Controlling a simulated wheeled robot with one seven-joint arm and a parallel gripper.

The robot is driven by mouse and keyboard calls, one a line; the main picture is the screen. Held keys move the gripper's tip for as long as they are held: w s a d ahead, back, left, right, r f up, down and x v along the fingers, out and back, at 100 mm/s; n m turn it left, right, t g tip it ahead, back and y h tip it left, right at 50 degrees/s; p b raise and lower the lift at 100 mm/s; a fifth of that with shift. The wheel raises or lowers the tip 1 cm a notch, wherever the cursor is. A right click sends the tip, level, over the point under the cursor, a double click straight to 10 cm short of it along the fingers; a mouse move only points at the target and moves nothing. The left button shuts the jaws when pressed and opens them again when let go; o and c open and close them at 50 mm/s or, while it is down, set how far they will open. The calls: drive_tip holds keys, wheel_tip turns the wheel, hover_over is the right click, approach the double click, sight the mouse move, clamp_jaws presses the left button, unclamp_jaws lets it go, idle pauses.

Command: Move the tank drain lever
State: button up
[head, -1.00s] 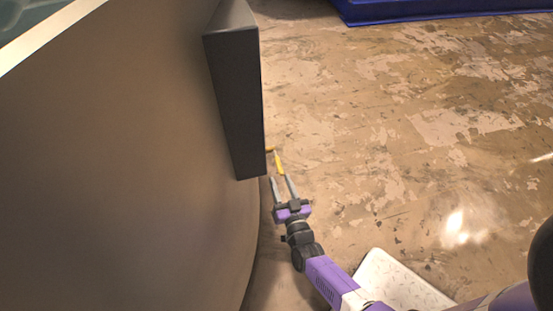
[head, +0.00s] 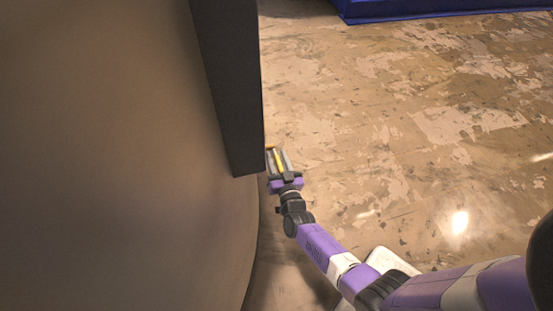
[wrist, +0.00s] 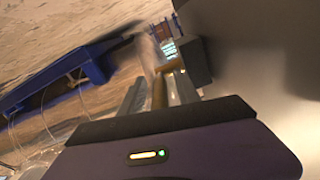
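The yellow tank drain lever (head: 279,160) is a thin bar low beside the large curved tank (head: 120,180). Its upper end bends toward the tank wall. My gripper (head: 276,152) reaches it from below, with one finger on each side of the bar. In the wrist view the lever (wrist: 158,92) runs lengthwise between the two grey fingers of my gripper (wrist: 154,80). The fingers look apart, with a gap at least on the left side. I cannot tell whether the right finger touches the bar. The lever's joint at the tank is hardly visible.
A dark grey block (head: 232,90) stands out from the tank wall just above and left of my gripper. Worn floor (head: 400,130) lies open to the right. A blue structure (head: 430,10) stands at the back; a blue frame (wrist: 60,85) shows in the wrist view.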

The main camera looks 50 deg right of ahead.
clamp_jaws()
idle(1.5)
